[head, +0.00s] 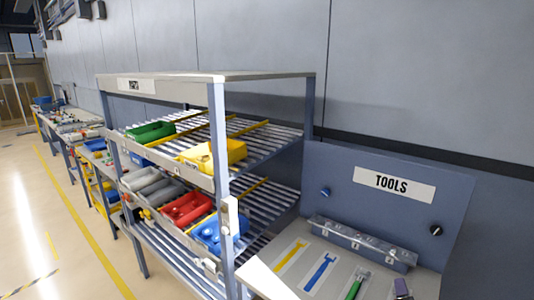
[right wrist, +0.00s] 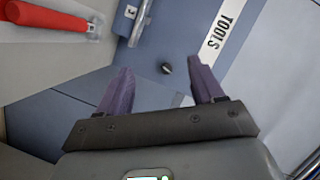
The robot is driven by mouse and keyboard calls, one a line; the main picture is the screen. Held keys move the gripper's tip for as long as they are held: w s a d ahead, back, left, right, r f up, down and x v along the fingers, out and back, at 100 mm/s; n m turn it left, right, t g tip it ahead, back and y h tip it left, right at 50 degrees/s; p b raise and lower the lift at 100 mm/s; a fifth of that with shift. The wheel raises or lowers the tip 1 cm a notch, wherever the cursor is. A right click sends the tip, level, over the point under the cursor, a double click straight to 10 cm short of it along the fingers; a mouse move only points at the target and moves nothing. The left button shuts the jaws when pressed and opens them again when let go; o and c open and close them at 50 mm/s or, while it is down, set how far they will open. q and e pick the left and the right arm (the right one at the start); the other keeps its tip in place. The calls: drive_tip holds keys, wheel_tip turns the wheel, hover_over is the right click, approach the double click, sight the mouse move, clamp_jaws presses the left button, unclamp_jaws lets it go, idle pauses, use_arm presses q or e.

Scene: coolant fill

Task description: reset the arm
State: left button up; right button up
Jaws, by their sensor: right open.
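My right gripper (right wrist: 167,74) shows in the right wrist view with its two purple fingers spread apart and nothing between them. Behind the gap is the blue-grey tool panel with a black knob (right wrist: 167,68). In the head view only a small purple piece, which looks like a fingertip of this gripper (head: 402,288), shows at the bottom edge over the tool bench. My left gripper is in neither view.
The TOOLS panel (head: 455,210) stands behind the bench. A slotted rail (head: 360,241), yellow and blue (head: 319,272) tool shapes and a green-handled tool (head: 354,288) are there. A red-handled tool (right wrist: 45,20) is near the gripper. A bin rack (head: 217,130) stands left.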

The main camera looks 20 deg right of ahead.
drive_tip(key=s+a+f+n+g+y, duration=0.2)
drive_tip(key=s+a+f+n+y, duration=0.15)
drive_tip(key=a+f+n, duration=0.35)
drive_tip(key=s+a+f+n+g+y, duration=0.1)
drive_tip(key=s+a+f+n+y, duration=0.15)
drive_tip(key=s+a+n, duration=0.45)
drive_tip(key=s+a+f+n+g+y+p, duration=0.1)
drive_tip(key=s+a+f+n+g+y, duration=0.2)
drive_tip(key=s+a, duration=0.45)
drive_tip(key=s+a+f+n+g+y, duration=0.15)
drive_tip(key=s+a+n+g, duration=0.25)
drive_tip(key=s+a, duration=0.4)
use_arm(q)
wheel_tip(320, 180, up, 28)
drive_tip(key=p, duration=2.7)
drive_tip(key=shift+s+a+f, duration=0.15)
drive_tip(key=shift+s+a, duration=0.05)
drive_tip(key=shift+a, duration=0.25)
use_arm(e)
wheel_tip(320, 180, up, 26)
drive_tip(key=d, duration=0.1)
drive_tip(key=shift+s+r+t+h, duration=0.25)
drive_tip(key=shift+t+h, duration=0.05)
drive_tip(key=shift+h, duration=0.15)
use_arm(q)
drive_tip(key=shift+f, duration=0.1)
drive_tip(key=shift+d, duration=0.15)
use_arm(e)
drive_tip(key=shift+d, duration=0.1)
